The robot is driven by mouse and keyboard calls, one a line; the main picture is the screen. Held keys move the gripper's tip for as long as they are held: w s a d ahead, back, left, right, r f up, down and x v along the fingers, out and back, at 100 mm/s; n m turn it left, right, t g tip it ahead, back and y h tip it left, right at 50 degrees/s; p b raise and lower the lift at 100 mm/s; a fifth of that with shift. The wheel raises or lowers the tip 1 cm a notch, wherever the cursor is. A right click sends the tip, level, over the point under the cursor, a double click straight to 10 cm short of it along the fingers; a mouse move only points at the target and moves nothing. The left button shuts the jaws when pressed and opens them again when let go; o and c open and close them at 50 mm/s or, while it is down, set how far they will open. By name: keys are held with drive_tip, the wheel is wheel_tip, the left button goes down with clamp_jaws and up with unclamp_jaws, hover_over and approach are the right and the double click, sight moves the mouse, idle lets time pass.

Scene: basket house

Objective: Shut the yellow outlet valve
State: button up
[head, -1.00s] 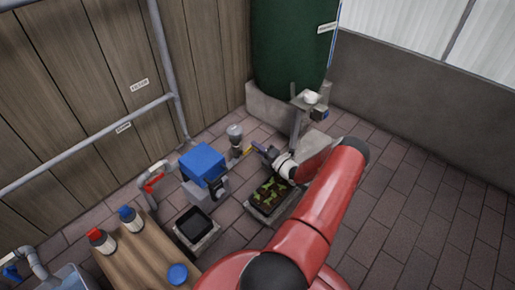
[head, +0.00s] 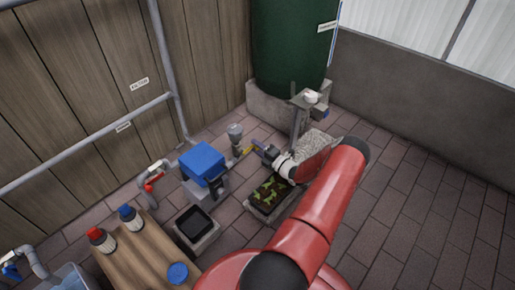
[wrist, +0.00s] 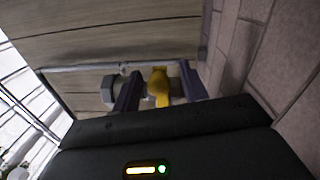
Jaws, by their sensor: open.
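The yellow outlet valve handle (wrist: 160,84) shows in the wrist view, between the two dark fingers of my gripper (wrist: 158,92). The handle sits on a grey pipe fitting (wrist: 116,88). The fingers are apart, one on each side of the handle, and I cannot tell whether either touches it. In the head view the yellow handle (head: 248,149) is small, just left of my gripper (head: 259,148), beside a grey upright fitting (head: 235,135).
A blue box (head: 202,163) stands left of the valve. A planter with seedlings (head: 269,193) lies below my gripper. A green tank (head: 290,50) stands behind on a concrete base. A wooden table (head: 140,250) holds bottles. The paved floor at right is clear.

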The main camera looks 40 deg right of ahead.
drive_tip(key=s, duration=0.7)
drive_tip(key=shift+s+d+f+p, duration=0.3)
drive_tip(key=shift+s+p, duration=0.05)
drive_tip(key=shift+p, duration=0.1)
